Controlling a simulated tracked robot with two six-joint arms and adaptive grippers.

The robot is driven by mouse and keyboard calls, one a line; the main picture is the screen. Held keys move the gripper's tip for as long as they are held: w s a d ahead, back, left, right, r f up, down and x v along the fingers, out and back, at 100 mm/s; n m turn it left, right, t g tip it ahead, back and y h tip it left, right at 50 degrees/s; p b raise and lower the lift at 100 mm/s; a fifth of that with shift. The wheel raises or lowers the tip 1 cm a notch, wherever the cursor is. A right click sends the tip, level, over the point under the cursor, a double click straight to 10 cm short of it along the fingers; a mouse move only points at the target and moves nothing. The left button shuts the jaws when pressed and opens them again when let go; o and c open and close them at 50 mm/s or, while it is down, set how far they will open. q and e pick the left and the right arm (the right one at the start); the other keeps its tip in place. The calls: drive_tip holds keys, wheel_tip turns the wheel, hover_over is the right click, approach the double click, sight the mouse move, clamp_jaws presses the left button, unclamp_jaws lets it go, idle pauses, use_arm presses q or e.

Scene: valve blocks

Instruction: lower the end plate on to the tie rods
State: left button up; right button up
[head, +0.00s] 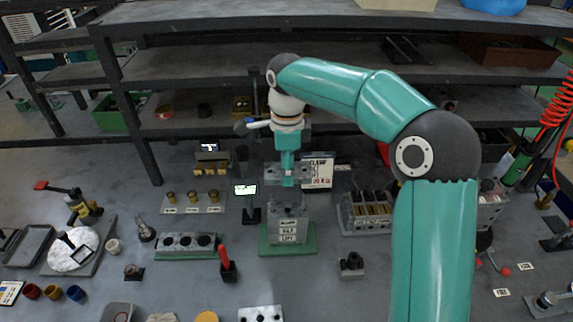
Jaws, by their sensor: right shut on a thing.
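My right arm comes in from the right and reaches to the middle of the bench. My right gripper (288,178) points down and is shut on the end plate (273,174), a flat grey piece. The end plate is just above the stack of grey valve blocks (288,225), which stands on a green base (268,249). The tie rods are too small and too hidden behind the gripper and plate to make out clearly. I cannot tell whether the plate touches them. My left gripper is not in view.
A rack with brass parts (366,215) stands right of the stack. A plate with brass pieces (193,202) and a grey block with holes (187,244) are at left. A small screen (245,190) and a red-handled tool (226,262) stand close by. Shelves (200,68) rise behind.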

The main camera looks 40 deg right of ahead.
drive_tip(key=b, duration=0.3)
hover_over(287, 210)
drive_tip(key=shift+f, duration=2.5)
drive_tip(key=shift+f+b, duration=2.65)
drive_tip(key=shift+f, duration=1)
drive_tip(key=o, duration=1.5)
drive_tip(key=shift+c, duration=0.2)
wheel_tip(287, 210, up, 12)
drive_tip(key=shift+f, duration=0.1)
